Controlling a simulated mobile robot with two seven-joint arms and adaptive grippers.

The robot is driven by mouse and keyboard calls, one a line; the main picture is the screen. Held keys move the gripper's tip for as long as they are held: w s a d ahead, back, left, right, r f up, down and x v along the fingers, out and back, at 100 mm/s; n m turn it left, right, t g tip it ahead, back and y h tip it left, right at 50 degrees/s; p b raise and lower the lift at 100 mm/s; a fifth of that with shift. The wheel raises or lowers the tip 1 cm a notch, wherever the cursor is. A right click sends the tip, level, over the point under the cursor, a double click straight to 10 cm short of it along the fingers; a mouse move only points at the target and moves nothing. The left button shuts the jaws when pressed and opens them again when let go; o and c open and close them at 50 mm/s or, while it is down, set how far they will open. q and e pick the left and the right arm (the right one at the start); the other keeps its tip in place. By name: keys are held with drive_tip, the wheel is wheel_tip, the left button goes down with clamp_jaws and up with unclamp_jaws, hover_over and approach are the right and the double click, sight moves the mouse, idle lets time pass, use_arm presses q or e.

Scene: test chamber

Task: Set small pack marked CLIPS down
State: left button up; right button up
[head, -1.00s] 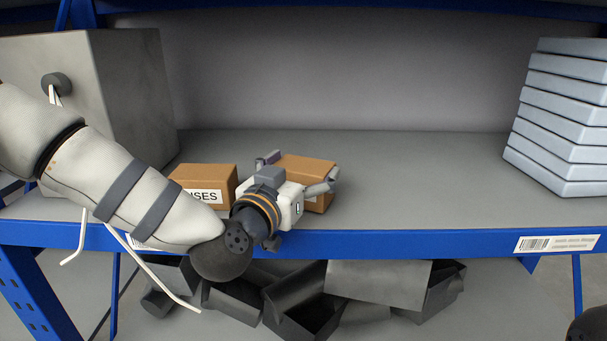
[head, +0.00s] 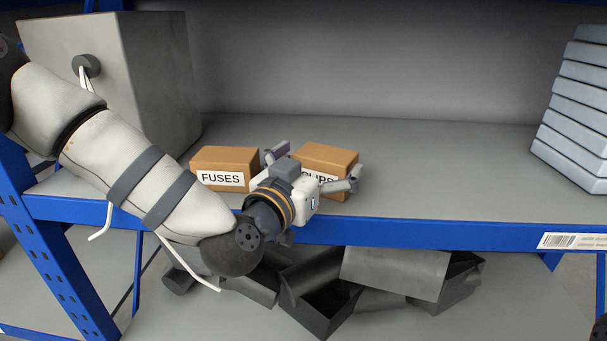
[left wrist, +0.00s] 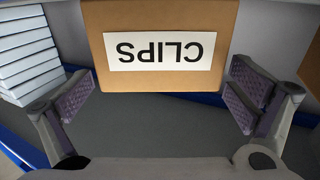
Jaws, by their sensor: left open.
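The small brown pack marked CLIPS (head: 327,157) stands on the grey shelf (head: 430,180), right of a similar pack marked FUSES (head: 224,161). My left gripper (head: 315,166) is in front of the CLIPS pack, open, and hides part of its label. In the left wrist view the CLIPS pack (left wrist: 165,82) shows its label upside down. The fingers of my left gripper (left wrist: 160,97) are spread on both sides, with a gap to the pack on each side. My right gripper is not in view.
A large grey box (head: 150,75) with white cables stands at the back left. A stack of pale flat boxes (head: 575,110) is at the right. The shelf between is clear. A blue front edge (head: 430,233) runs across, with dark open bins (head: 320,300) below.

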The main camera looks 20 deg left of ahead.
use_arm(q)
drive_tip(key=s+a+p, duration=0.1)
drive_tip(key=s+a, duration=0.1)
drive_tip(key=s, duration=0.7)
drive_tip(key=shift+s, duration=0.3)
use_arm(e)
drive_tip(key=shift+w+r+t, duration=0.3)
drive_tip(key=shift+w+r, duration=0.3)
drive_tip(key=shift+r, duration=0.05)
